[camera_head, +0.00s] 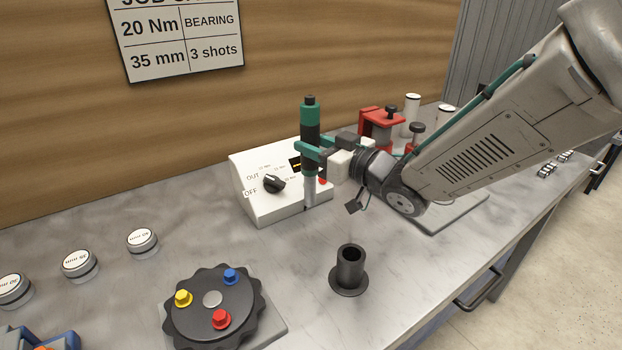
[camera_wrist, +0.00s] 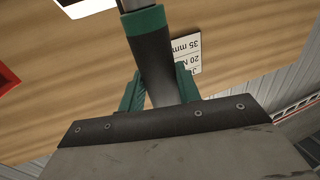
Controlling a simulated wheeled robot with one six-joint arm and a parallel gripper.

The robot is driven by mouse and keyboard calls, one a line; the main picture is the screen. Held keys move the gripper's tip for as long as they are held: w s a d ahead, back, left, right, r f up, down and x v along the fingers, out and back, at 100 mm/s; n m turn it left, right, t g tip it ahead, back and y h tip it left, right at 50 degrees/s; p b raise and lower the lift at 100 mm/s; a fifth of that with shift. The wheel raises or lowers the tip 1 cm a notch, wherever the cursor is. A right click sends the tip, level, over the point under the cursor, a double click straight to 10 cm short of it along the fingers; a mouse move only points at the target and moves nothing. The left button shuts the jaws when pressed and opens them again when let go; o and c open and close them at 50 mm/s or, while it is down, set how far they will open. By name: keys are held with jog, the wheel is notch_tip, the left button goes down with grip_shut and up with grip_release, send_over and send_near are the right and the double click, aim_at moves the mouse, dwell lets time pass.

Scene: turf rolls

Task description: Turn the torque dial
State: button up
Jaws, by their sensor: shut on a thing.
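The dial is a black knob (camera_head: 274,183) on the sloped face of a white control box (camera_head: 290,208). It has the labels OUT, OFF and small Nm marks around it. I cannot tell which mark it points to. My gripper (camera_head: 309,148) is shut on a green-and-black driver tool (camera_head: 310,112) with a grey lower end. The tool is upright in front of the box's right part and hides some of it. In the wrist view, the green fingers of my gripper (camera_wrist: 160,88) flank the tool's dark body (camera_wrist: 153,58). The knob does not show there.
A job card (camera_head: 180,38) on the wall reads 20 Nm, BEARING, 35 mm, 3 shots. A black flanged sleeve (camera_head: 350,268) and a round black fixture (camera_head: 212,315) with coloured bolts stand in front. A red clamp-like device (camera_head: 379,124) stands behind my arm. Several capped jars (camera_head: 142,242) stand left.

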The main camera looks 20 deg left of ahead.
jog(key=shift+d+f, duration=0.2)
jog(key=shift+f, duration=2.7)
jog(key=o, duration=1.1)
jog(key=shift+c, duration=0.2)
send_near(316, 174)
jog(key=shift+s+d+r, duration=0.1)
jog(key=shift+d+r, duration=0.15)
jog(key=shift+d, duration=0.2)
jog(key=shift+s+d+r, duration=0.1)
jog(key=shift+d+r, duration=0.15)
jog(key=shift+d, duration=0.15)
jog(key=shift+w, duration=0.1)
